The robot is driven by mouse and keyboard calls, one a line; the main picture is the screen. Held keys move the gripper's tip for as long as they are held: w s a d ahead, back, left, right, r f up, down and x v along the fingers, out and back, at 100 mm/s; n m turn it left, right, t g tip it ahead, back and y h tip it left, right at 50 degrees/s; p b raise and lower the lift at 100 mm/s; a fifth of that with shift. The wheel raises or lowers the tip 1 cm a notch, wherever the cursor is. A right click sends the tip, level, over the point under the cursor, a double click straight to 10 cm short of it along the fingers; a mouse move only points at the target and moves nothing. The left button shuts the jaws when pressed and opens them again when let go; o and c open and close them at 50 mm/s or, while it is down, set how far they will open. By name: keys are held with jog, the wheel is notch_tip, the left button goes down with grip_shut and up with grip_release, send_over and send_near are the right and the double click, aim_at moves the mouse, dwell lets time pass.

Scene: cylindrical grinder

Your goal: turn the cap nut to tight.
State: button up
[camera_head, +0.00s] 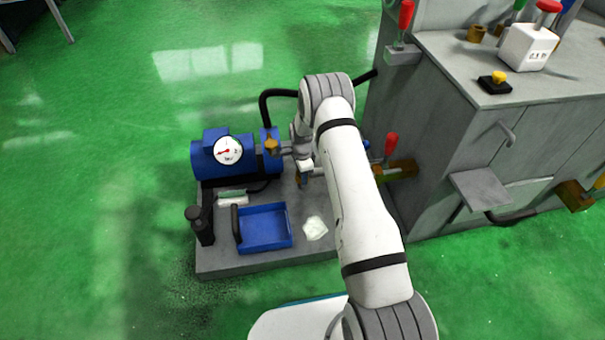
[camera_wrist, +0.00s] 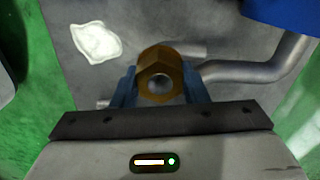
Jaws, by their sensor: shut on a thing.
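The brass cap nut (camera_wrist: 160,60) is hexagonal, with a round hollow or dimple facing the camera, in the middle of the wrist view. My gripper (camera_wrist: 158,84) has its two blue fingers closed on the nut's left and right sides.
A grey pipe (camera_wrist: 240,72) runs close to the right of the nut. A white rag (camera_head: 315,228) and a blue tray (camera_head: 264,228) lie on the grey base plate (camera_head: 240,268). A black bottle-like object (camera_head: 201,226) stands at its left. The grinder cabinet (camera_head: 440,140) rises to the right.

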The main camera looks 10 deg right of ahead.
jog(key=shift+m, duration=0.7)
jog(key=o, duration=1)
jog(key=shift+r, duration=0.1)
notch_tip(320, 180, up, 8)
jog(key=p, duration=0.3)
jog(key=shift+f, duration=0.2)
